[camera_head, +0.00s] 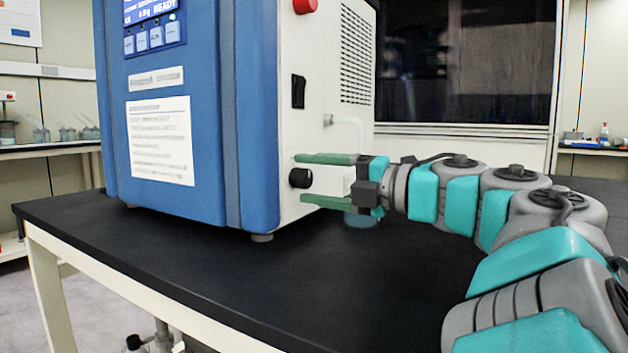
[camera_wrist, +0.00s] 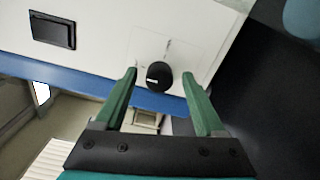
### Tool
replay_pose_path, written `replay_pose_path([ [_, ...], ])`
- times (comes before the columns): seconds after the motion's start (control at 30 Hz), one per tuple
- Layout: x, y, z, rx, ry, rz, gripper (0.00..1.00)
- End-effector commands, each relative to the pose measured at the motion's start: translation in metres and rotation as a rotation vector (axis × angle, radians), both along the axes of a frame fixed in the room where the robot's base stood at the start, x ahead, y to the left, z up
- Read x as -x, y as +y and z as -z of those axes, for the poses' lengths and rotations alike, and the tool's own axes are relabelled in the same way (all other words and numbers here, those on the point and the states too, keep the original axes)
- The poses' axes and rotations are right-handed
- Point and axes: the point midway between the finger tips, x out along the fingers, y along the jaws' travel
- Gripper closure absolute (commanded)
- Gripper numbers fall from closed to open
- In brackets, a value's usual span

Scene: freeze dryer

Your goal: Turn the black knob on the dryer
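The blue and white freeze dryer (camera_head: 255,120) stands on a black-topped table. Its black knob (camera_head: 300,178) sits low on the white side panel, below a black rocker switch (camera_head: 298,91). My gripper (camera_head: 298,180) is open, with one green finger above the knob and one below it in the head view. In the wrist view the knob (camera_wrist: 159,75) lies between the two fingertips of my gripper (camera_wrist: 160,73), with a gap on each side. A short light mark shows on the knob's face. I cannot tell whether the fingertips touch the panel.
The black table top (camera_head: 250,290) is clear in front of the dryer. A red button (camera_head: 304,6) is high on the dryer's side.

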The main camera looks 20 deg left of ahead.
Motion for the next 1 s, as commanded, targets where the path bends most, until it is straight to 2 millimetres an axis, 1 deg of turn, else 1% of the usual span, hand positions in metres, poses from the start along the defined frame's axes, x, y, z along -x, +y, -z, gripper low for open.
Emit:
replay_pose_path([
  [0.17, 0.0, 0.0, 0.0, -0.001, 0.0, 0.001, 0.28],
  [0.27, 0.0, -0.004, -0.001, 0.0, 0.0, 0.002, 0.28],
  [0.37, -0.001, -0.015, -0.001, -0.002, 0.001, 0.007, 0.28],
  [0.6, 0.003, -0.054, -0.001, -0.001, 0.001, 0.006, 0.28],
  [0.7, 0.004, -0.067, 0.0, -0.001, 0.002, 0.004, 0.28],
  [0.83, 0.005, -0.077, 0.0, -0.001, 0.002, 0.004, 0.28],
  [1.0, 0.006, -0.078, 0.0, -0.001, 0.001, 0.002, 0.28],
])
